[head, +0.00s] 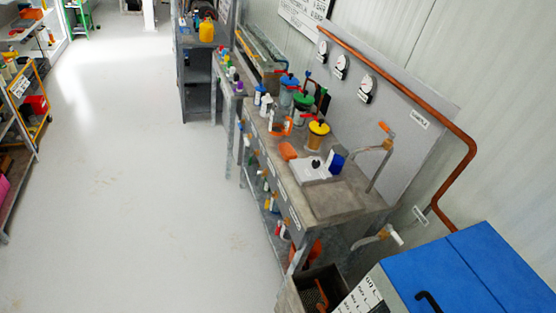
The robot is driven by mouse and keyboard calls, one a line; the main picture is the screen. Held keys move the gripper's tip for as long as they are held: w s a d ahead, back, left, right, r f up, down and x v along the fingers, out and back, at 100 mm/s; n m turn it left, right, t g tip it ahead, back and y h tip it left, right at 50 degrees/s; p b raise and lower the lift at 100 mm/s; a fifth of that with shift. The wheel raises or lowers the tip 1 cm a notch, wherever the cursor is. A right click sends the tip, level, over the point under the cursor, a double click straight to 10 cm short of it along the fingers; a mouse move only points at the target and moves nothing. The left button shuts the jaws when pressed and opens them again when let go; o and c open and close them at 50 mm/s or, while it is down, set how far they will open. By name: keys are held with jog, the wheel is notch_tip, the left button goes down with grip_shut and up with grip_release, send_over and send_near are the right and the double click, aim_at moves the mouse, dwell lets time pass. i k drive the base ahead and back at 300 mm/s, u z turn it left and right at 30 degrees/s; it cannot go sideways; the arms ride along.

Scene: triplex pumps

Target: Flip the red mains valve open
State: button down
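No valve handle is plainly recognisable as the red mains valve at this distance. A copper pipe (466,140) runs along the wall and bends down at the right, behind the bench. A small white label (420,214) hangs near its lower end. A tap with an orange-red top (385,129) stands at the bench's right end. A lower tap (372,238) sticks out below it. Whether either is the mains valve I cannot tell. My gripper is not in view.
The workbench (335,200) carries pumps with blue, green and yellow tops (318,128). Three gauges (367,83) hang on the back panel. A blue-topped cabinet (470,265) fills the lower right. A shelf rack (20,100) stands left. The pale floor (140,200) between is clear.

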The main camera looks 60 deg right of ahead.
aim_at(278, 230)
jog(key=z, duration=1)
jog(key=i, duration=1)
